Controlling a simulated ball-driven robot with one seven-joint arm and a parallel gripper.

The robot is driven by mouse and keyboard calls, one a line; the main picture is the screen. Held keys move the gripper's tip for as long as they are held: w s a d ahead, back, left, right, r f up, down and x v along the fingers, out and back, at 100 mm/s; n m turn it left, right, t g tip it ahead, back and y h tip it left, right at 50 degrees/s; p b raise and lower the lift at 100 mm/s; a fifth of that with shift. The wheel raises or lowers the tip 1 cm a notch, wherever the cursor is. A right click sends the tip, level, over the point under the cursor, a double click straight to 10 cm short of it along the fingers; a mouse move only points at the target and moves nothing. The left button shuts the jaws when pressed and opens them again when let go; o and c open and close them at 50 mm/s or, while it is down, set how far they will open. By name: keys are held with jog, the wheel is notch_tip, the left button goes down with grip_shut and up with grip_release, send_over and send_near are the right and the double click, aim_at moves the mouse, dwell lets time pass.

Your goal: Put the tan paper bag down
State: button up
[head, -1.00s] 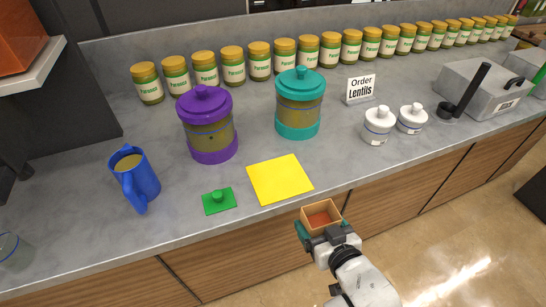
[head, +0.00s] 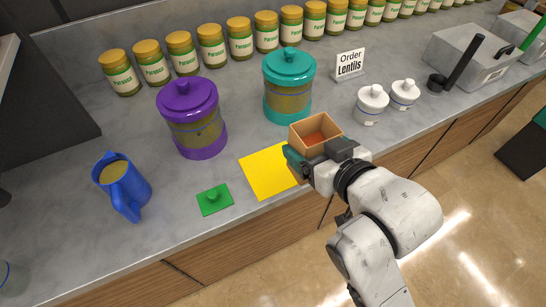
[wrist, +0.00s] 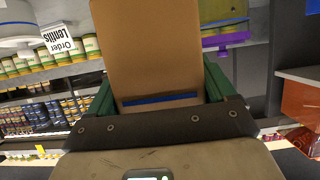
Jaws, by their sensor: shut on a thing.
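The tan paper bag (head: 313,140) is open at the top, with reddish-orange contents showing inside. My gripper (head: 303,160) is shut on it, and the bag shows upright over the right part of the yellow mat (head: 262,176) in the head view. Whether its base touches the counter cannot be told, as my gripper hides it. In the wrist view the bag's tan side (wrist: 155,50) fills the middle between the green fingers of my gripper (wrist: 160,95).
A teal-lidded jar (head: 289,85) stands behind the bag and a purple-lidded jar (head: 193,118) to its left. White pots (head: 371,104) and an order sign (head: 349,66) are to the right.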

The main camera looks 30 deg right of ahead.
jog(key=shift+w+a+f+b, duration=0.15)
jog(key=shift+w+f+b, duration=0.2)
jog(key=shift+w, duration=0.05)
jog(key=shift+w+a+f+p, duration=0.25)
jog(key=shift+w+a+f, duration=0.2)
jog(key=shift+w+f, duration=1.25)
jog(key=shift+w+a+f+p, duration=0.3)
jog(key=shift+w+a+f, duration=0.2)
jog(key=shift+w+f, duration=1.1)
jog(key=shift+w+a+f+p, duration=0.25)
jog(key=shift+w+a+f, duration=0.2)
jog(key=shift+w+f, duration=1.25)
jog(key=shift+s+f, duration=0.35)
jog(key=shift+s, duration=0.05)
jog(key=shift+f, duration=0.15)
jog(key=o, duration=0.9)
jog(key=shift+o, duration=0.2)
